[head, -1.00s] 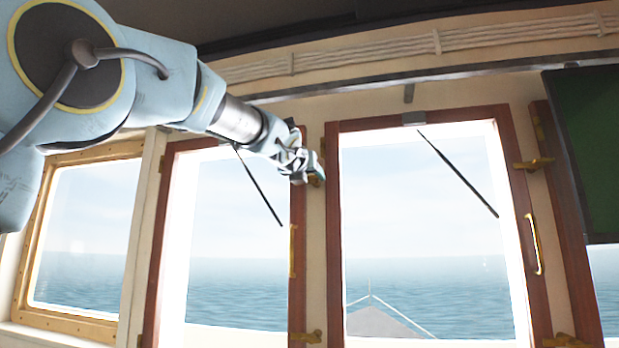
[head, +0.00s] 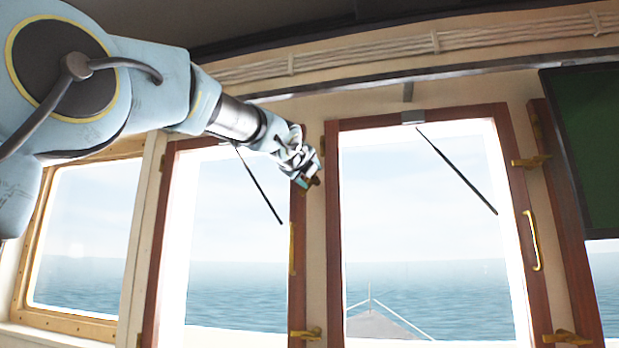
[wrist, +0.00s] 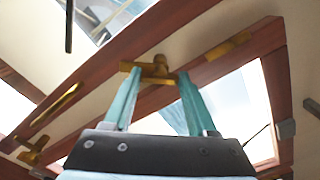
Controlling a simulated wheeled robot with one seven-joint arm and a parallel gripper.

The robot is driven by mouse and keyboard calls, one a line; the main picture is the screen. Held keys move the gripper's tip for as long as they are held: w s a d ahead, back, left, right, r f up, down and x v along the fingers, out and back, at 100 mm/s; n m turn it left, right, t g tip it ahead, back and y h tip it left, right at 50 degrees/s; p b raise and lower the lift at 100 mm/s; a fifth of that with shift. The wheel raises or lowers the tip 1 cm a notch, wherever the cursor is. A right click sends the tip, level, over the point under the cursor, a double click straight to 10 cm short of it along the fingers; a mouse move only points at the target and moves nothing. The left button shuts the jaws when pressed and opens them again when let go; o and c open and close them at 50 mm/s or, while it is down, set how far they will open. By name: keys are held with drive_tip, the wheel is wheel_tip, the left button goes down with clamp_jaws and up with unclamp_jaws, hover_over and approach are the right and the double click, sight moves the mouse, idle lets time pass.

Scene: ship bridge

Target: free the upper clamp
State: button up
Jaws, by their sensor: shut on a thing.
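The upper clamp is a small brass piece (wrist: 155,70) on the pale post by the left window's wooden frame (head: 298,240). In the wrist view it sits between the teal fingers of my gripper (wrist: 159,74), which is shut on it. In the head view my gripper (head: 308,180) is at the upper right corner of that window and mostly hides the clamp. A similar brass lower clamp (head: 305,335) is at the bottom of the same frame side; it also shows in the wrist view (wrist: 30,150).
A brass handle (head: 292,248) stands on the left window's frame between the clamps. The middle window (head: 420,230) is to the right with its own brass clamp (head: 531,161) and handle (head: 533,240). A dark screen (head: 585,150) hangs at the far right.

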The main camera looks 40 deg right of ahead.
drive_tip(key=shift+n+b, duration=1)
drive_tip(key=shift+n, duration=2.9)
drive_tip(key=o, duration=1.4)
drive_tip(key=shift+c, duration=0.2)
drive_tip(key=shift+a, duration=0.1)
drive_tip(key=b+v, duration=0.4)
drive_tip(key=v, duration=0.6)
drive_tip(key=shift+s+a, duration=0.15)
drive_tip(key=shift+a, duration=0.1)
drive_tip(key=shift+f, duration=0.1)
